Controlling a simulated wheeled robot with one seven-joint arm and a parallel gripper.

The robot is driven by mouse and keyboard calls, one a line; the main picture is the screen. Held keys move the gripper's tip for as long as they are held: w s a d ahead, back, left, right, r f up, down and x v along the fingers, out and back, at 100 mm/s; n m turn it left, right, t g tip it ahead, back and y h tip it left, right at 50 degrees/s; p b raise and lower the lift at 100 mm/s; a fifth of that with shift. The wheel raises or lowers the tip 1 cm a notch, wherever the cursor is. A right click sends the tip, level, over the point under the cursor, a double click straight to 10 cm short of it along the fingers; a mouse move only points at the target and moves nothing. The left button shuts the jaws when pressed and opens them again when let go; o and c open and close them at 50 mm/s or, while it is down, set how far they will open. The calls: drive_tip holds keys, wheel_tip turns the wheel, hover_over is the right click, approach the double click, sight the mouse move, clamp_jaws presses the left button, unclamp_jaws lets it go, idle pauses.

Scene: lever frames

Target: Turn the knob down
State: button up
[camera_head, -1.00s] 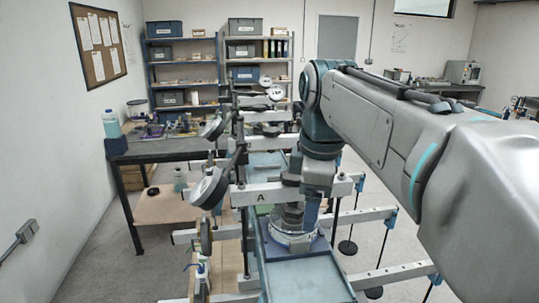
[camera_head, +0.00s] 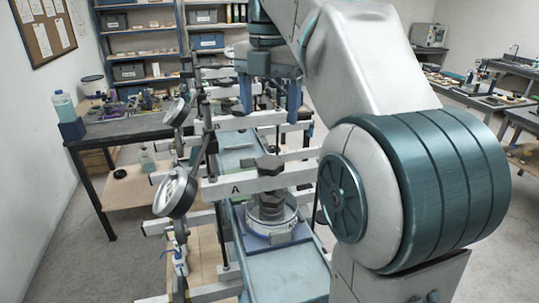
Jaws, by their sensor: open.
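A dark knob (camera_head: 270,168) with a faceted top stands upright at the front of the frame, by the beam marked A. Below it are a dark stepped stem and a pale round dish (camera_head: 270,222) on a blue block. My gripper (camera_head: 268,100) hangs above and beyond the knob, fingers pointing down and spread apart. It is open, holds nothing and is clear of the knob. The arm comes in from the right.
White beams (camera_head: 278,182) cross the blue rail (camera_head: 290,275) at several stations going back. Round dial gauges (camera_head: 175,192) stand on the left side. A dark workbench (camera_head: 120,130) with bottles and small items is at the left.

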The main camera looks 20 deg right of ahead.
sight(270, 161)
wheel_tip(270, 161, down, 11)
drive_tip(key=shift+r, duration=0.1)
idle(0.3)
drive_tip(key=c, duration=1)
